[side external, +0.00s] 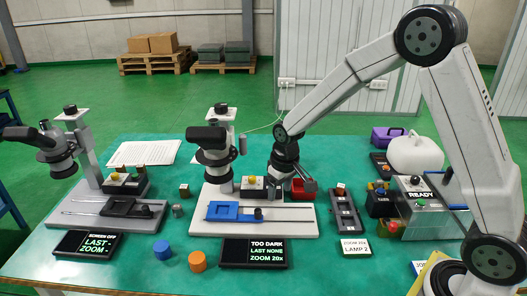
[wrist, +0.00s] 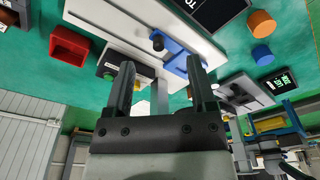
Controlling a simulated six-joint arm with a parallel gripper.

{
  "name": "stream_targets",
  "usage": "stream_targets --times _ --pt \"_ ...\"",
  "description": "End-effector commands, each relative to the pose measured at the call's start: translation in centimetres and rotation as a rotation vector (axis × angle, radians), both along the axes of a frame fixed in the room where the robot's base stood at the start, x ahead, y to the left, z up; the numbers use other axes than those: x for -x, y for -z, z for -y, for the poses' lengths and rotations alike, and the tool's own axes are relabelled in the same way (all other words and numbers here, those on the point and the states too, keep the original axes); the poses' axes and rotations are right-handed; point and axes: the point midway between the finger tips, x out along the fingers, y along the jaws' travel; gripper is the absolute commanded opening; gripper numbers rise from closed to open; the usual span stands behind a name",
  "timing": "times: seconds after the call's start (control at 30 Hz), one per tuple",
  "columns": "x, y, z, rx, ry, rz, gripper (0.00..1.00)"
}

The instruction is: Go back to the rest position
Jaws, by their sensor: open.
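My gripper (side external: 292,187) hangs from my arm just right of the middle microscope, above the right part of its white base plate. In the wrist view my gripper (wrist: 162,78) has its two dark fingers spread apart with nothing between them. The middle microscope (side external: 213,158) stands upright on the white base plate (side external: 235,226), with a blue slide stage (side external: 228,211) on it. A red open bin (side external: 303,188) is close behind my gripper; it also shows in the wrist view (wrist: 70,46).
A second microscope (side external: 60,155) stands at the left. Blue (side external: 162,250) and orange (side external: 197,261) cylinders lie in front.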

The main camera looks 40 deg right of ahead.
Motion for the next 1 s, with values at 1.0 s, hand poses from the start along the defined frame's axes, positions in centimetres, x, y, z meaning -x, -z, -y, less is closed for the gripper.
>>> stream_targets --times 1.0 --pt "16.6 -2.8 -0.7 -0.001 0.001 0.119 0.72"
